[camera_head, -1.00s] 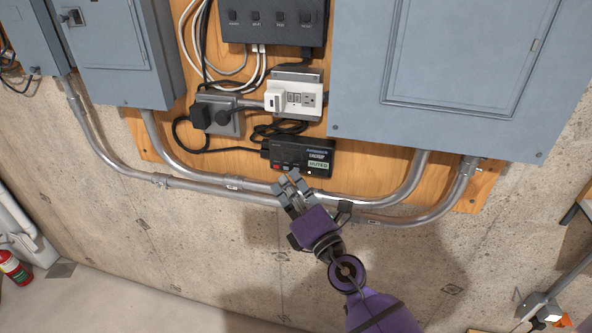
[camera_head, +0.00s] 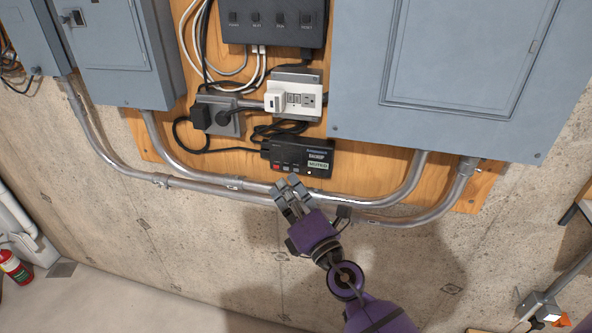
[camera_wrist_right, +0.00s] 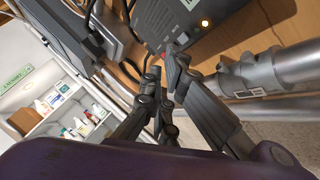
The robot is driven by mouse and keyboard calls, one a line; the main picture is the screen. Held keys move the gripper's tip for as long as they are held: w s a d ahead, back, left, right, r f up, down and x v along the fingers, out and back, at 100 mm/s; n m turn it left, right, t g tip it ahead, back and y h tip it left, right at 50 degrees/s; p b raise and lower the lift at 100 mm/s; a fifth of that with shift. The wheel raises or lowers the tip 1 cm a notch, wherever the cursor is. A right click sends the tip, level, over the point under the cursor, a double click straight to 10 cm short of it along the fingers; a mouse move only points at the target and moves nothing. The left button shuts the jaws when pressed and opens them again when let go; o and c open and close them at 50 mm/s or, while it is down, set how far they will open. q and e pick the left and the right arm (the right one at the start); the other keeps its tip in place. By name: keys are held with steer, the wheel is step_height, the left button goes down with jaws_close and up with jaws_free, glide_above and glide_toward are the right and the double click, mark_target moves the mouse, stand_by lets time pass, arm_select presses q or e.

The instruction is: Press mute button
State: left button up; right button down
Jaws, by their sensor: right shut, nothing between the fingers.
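A small black box (camera_head: 298,157) with a label and a green panel reading "MUTED" (camera_head: 318,164) is fixed low on the wooden board. Small buttons run along its lower front, with a red one (camera_head: 276,165) near the left end. My right gripper (camera_head: 288,184) is shut and empty, just below the box. The head view shows a small gap between them. My left gripper is not in view.
Metal conduits (camera_head: 222,184) run below the box, close to my right gripper. Outlets (camera_head: 309,99), plugs and loose cables are above it. A large grey panel (camera_head: 450,70) stands out on the right. The concrete wall below is bare.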

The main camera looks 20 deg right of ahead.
steer(key=shift+s+a, duration=0.1)
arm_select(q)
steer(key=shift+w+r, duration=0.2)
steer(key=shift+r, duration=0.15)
arm_select(e)
steer(key=shift+s+a, duration=0.65)
steer(key=shift+s, duration=0.35)
steer(key=shift+s+a, duration=0.65)
steer(key=shift+s, duration=0.35)
